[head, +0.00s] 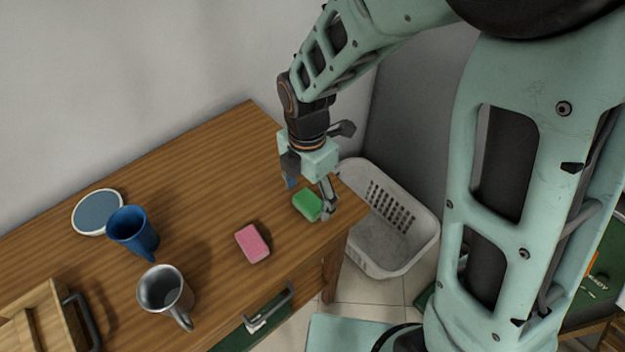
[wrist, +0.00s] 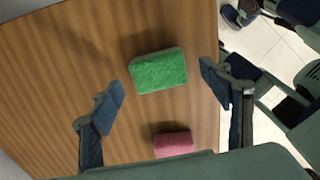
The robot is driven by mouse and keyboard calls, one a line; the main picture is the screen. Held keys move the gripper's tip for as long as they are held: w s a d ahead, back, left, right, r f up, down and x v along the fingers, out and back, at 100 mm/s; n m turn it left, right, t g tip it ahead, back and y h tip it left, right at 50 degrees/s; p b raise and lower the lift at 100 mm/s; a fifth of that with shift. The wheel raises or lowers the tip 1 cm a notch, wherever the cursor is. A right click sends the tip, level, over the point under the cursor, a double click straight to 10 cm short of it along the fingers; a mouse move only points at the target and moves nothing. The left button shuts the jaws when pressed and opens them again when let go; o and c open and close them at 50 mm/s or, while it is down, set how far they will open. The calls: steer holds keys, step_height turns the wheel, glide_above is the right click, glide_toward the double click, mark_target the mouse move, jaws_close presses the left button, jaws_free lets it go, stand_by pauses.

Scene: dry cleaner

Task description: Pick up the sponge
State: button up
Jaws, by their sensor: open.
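A green sponge (head: 307,205) lies on the wooden table near its right end. In the wrist view the green sponge (wrist: 158,71) lies ahead of and between the spread fingers, touching neither as far as I can see. My gripper (head: 309,196) is open and empty, pointing down over the green sponge; its fingers also show in the wrist view (wrist: 162,90). A pink sponge (head: 253,243) lies on the table to the left and nearer the front edge. It also shows in the wrist view (wrist: 173,144), low and partly cut off by my gripper's body.
A blue cup (head: 133,231), a metal mug (head: 165,290), a round blue-grey dish (head: 98,212) and a wooden box (head: 42,322) with a dark handle stand on the left of the table (head: 205,185). A white basket (head: 395,262) stands on the floor past the right edge. A drawer handle (head: 270,310) sticks out at the front.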

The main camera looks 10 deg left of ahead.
steer(key=shift+f, duration=1.3)
steer(key=c, duration=0.9)
steer(key=shift+r, duration=0.1)
steer(key=shift+c, duration=0.2)
